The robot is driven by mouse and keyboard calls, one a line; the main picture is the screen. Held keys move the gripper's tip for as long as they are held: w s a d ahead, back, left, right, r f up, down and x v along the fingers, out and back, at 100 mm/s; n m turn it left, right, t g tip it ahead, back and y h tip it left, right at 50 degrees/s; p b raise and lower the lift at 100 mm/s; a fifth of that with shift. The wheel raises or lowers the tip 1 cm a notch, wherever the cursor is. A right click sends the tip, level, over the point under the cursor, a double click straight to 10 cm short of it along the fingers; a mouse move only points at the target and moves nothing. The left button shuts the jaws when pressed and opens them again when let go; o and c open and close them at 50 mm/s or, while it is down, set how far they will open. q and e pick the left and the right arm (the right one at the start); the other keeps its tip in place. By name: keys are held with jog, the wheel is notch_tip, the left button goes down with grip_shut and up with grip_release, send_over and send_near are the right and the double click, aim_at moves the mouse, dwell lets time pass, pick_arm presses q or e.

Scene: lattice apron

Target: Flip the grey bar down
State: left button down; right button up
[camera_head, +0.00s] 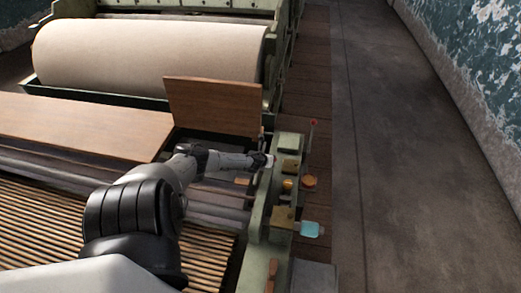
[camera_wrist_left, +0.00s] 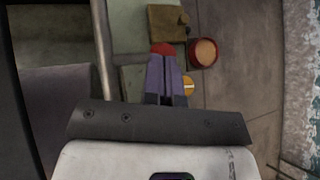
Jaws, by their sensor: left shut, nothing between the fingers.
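In the left wrist view a light grey rod (camera_wrist_left: 103,48) runs along the edge of the pale green side frame, left of my fingers; I cannot tell for certain that it is the grey bar. My left gripper (camera_head: 268,160) is over the green side frame (camera_head: 258,205) at the right end of the machine. In the left wrist view its fingers (camera_wrist_left: 166,75) are shut and empty, apart from the rod. A red part (camera_wrist_left: 162,48) shows at the fingertips; I cannot tell whether they touch it. My right gripper is in neither view.
A raised wooden panel (camera_head: 214,106) stands behind my forearm, before a large cream roll (camera_head: 150,55). Wooden slats (camera_head: 200,250) lie below the arm. A red-tipped lever (camera_head: 313,123), an orange round knob (camera_head: 309,182) and a light blue part (camera_head: 311,229) line the side. Floor at right is clear.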

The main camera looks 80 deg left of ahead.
pick_arm(q)
jog(key=s+d+r+p, duration=0.3)
jog(key=s+r+p, duration=0.2)
jog(key=r, duration=0.6)
jog(key=shift+s+d+r, duration=0.15)
jog(key=shift+s+d, duration=0.1)
jog(key=shift+s, duration=0.45)
